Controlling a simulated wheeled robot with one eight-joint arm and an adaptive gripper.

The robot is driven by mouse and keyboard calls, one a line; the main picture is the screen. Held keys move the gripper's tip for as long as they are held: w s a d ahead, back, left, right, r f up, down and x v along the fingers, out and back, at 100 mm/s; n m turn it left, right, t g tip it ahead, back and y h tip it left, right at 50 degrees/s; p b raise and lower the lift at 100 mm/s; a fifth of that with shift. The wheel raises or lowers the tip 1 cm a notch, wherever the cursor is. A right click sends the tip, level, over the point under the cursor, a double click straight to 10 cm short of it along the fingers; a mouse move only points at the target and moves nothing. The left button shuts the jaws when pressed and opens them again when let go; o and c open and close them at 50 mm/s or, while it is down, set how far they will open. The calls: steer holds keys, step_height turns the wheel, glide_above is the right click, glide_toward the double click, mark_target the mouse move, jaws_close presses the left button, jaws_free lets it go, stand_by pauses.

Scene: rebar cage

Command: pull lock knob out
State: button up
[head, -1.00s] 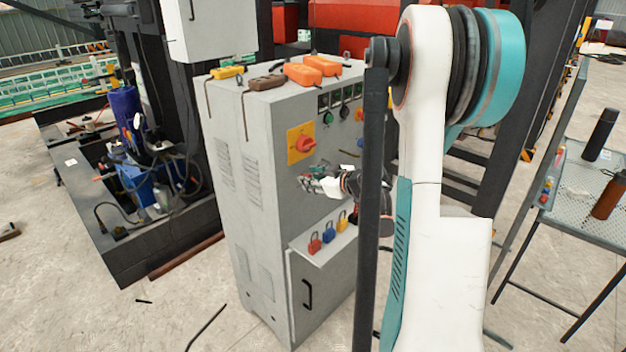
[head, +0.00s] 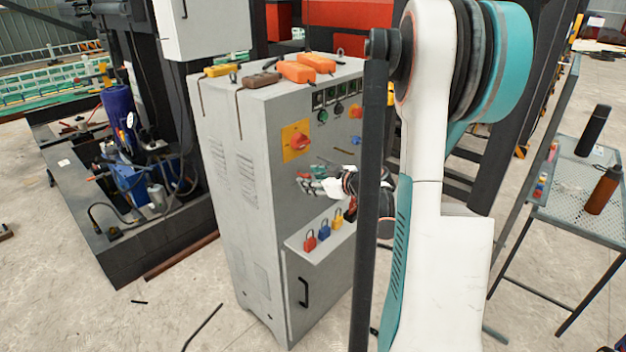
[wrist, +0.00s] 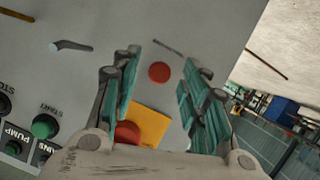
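A round red knob (wrist: 159,72), which looks like the lock knob, sits on the grey panel in the wrist view. My gripper (wrist: 161,66) is open, its teal-padded fingers on either side of the knob in the picture. I see no contact, and the depth gap cannot be judged. In the head view my gripper (head: 314,184) is in front of the grey cabinet (head: 245,190), below the red rotary switch on its yellow plate (head: 296,141). That yellow plate (wrist: 152,120) also shows in the wrist view, partly behind my gripper. The red knob is hard to make out in the head view.
A small shelf with red, blue and yellow padlocks (head: 324,232) juts out below my gripper. A grey lever (wrist: 72,46) and a green START button (wrist: 44,126) are on the panel. A mesh table (head: 575,185) with bottles stands at the right.

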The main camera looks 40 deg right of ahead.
steer(key=v, duration=1.2)
steer(key=shift+a, duration=0.1)
stand_by(0.4)
